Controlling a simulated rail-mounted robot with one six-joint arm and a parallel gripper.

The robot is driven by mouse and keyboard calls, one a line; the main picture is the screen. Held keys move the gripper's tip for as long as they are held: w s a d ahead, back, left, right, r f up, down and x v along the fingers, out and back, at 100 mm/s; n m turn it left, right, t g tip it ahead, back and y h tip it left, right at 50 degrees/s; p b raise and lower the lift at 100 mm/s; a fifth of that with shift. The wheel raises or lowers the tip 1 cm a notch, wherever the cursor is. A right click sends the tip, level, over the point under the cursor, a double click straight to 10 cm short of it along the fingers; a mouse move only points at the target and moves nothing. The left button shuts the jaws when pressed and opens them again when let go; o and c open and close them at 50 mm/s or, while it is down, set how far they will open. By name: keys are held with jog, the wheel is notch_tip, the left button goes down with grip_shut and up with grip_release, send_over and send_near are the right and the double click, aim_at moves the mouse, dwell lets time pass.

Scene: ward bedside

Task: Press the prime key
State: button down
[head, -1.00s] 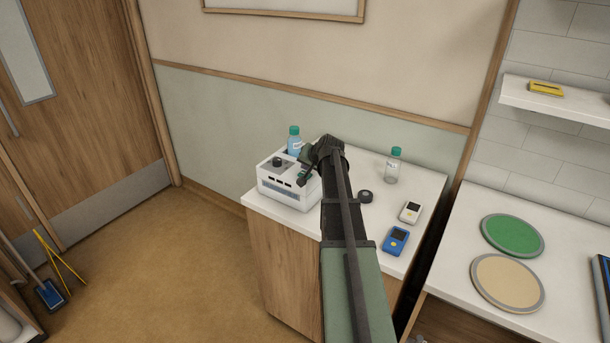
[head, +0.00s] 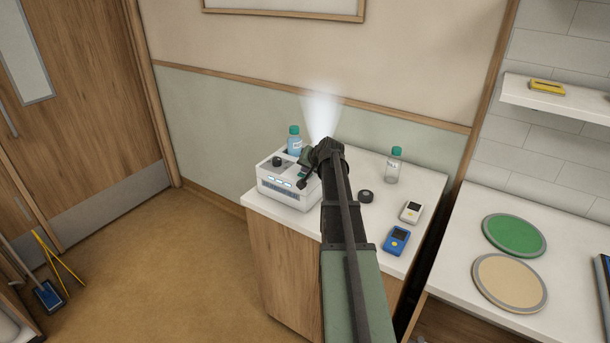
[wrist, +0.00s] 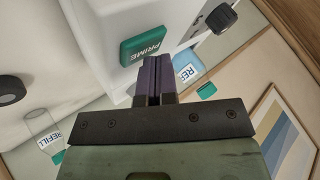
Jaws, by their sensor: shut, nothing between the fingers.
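The prime key (wrist: 146,45) is a green block marked PRIME on the white machine, seen in the wrist view. My gripper (wrist: 153,62) is shut and empty, its purple-grey fingertips just beside the key's lower right edge. I cannot tell whether they touch it. In the head view the white machine (head: 285,196) stands at the left end of the bedside top, its small front windows lit pale blue. My gripper (head: 301,184) is at its right side, and my arm hides the key there. A white plume (head: 321,112) rises behind my arm.
A blue bottle (head: 294,142) stands behind the machine. A clear bottle (head: 395,166), a black puck (head: 365,197), a white device (head: 410,212) and a blue device (head: 396,240) are on the right of the top. A black knob (head: 277,161) sticks up from the machine.

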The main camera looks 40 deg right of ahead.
dwell(0.4)
jog(key=shift+r+p, duration=0.7)
jog(key=shift+p, duration=0.05)
jog(key=shift+r, duration=0.1)
notch_tip(320, 180, up, 5)
jog(key=p, duration=0.5)
dwell(0.3)
